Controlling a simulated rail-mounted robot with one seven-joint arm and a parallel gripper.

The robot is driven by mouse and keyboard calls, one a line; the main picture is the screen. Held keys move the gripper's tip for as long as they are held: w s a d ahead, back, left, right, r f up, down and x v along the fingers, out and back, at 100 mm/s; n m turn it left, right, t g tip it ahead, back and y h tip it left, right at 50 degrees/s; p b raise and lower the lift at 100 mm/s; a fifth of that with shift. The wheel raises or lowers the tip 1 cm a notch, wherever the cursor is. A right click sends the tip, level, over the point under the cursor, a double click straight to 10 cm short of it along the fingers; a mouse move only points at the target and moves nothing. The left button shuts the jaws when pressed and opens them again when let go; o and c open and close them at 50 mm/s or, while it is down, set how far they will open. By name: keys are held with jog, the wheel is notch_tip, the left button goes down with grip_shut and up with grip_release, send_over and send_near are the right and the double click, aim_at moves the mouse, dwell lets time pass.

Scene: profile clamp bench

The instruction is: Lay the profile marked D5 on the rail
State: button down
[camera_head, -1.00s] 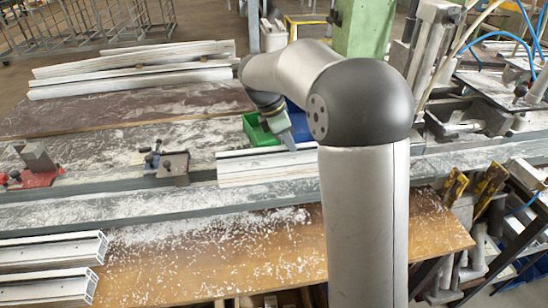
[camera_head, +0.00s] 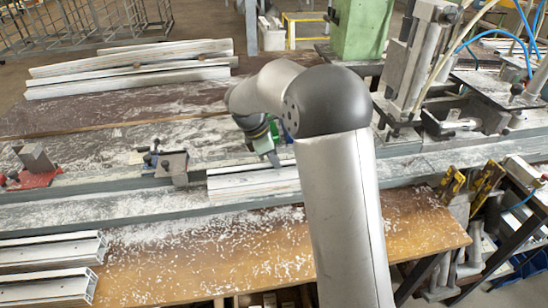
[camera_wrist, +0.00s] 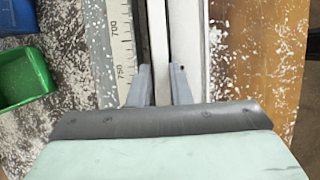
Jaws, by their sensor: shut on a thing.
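My gripper (camera_head: 274,160) is shut on a long white-grey profile (camera_head: 240,184), which lies lengthwise along the grey rail (camera_head: 100,212). In the wrist view, the fingers (camera_wrist: 162,88) straddle the profile (camera_wrist: 183,45), beside a scale strip (camera_wrist: 121,40) showing 700 and 750. I cannot tell whether the profile touches the rail, and no D5 mark is readable. My arm hides the profile's right end in the head view.
A small clamp (camera_head: 172,165) stands just left of the profile, and a red-based block (camera_head: 36,165) farther left. Profiles lie at front left (camera_head: 48,252) and back left (camera_head: 130,72). Green (camera_wrist: 22,80) and blue (camera_wrist: 18,16) bins are beside the scale.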

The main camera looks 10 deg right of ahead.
jog(key=c, duration=1.3)
grip_release()
jog(key=shift+f, duration=0.1)
jog(key=v, duration=1.2)
jog(key=s+d+f+m+y, duration=0.1)
jog(key=s+f+m, duration=0.2)
jog(key=s, duration=0.7)
jog(key=s+d+f+m+y, duration=0.1)
jog(key=s+f+m+y, duration=0.1)
jog(key=s+m, duration=0.6)
jog(key=s+d+f+m+y, duration=0.1)
jog(key=s+f+m, duration=0.3)
jog(key=s, duration=1)
jog(key=shift+d+f+m+t, duration=0.15)
jog(key=shift+d+m+t, duration=0.25)
jog(key=shift+m, duration=0.7)
